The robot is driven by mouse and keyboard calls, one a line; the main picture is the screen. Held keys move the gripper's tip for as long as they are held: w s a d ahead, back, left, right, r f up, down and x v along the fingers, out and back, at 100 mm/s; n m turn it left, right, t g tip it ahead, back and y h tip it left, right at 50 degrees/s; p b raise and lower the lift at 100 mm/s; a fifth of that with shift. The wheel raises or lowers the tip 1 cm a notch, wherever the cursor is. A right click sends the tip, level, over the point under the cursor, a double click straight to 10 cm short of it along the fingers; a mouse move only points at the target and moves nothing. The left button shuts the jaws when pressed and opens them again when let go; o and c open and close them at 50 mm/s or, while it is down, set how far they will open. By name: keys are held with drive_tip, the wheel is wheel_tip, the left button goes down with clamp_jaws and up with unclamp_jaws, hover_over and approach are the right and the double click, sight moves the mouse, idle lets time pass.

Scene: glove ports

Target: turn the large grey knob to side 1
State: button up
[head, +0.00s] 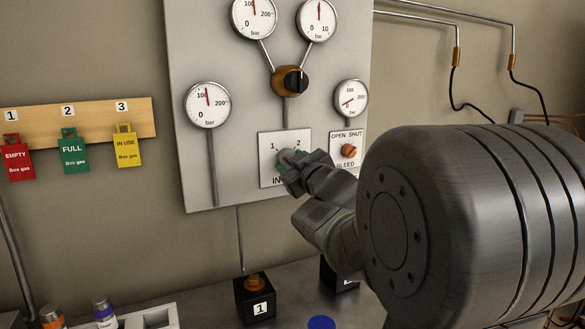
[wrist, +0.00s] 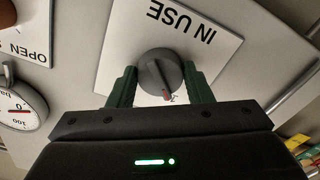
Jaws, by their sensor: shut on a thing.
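The large grey knob (wrist: 160,72) sits on a white plate (head: 268,145) marked 1, 2 and IN USE. My gripper (wrist: 160,78) is shut on the knob, one green finger on each side. The wrist view is upside down relative to the plate's lettering. The knob's red mark points down and slightly right there, beside a digit mostly hidden by my gripper. In the head view my gripper (head: 288,162) covers the knob, and the 1 and 2 show above it.
Right of the plate is an orange BLEED knob (head: 348,151) marked OPEN and SHUT. Above is a black knob (head: 295,81) on a brass body, with gauges around it. A tag board (head: 82,118) hangs at left. A black box (head: 256,298) marked 1 stands on the bench below.

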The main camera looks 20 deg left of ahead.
drive_tip(key=o, duration=1)
drive_tip(key=shift+s+d, duration=0.1)
drive_tip(key=p+v, duration=0.1)
drive_tip(key=v, duration=1.2)
drive_tip(key=shift+s+d+p, duration=0.15)
drive_tip(key=shift+s+p, duration=0.05)
drive_tip(key=shift+p, duration=0.1)
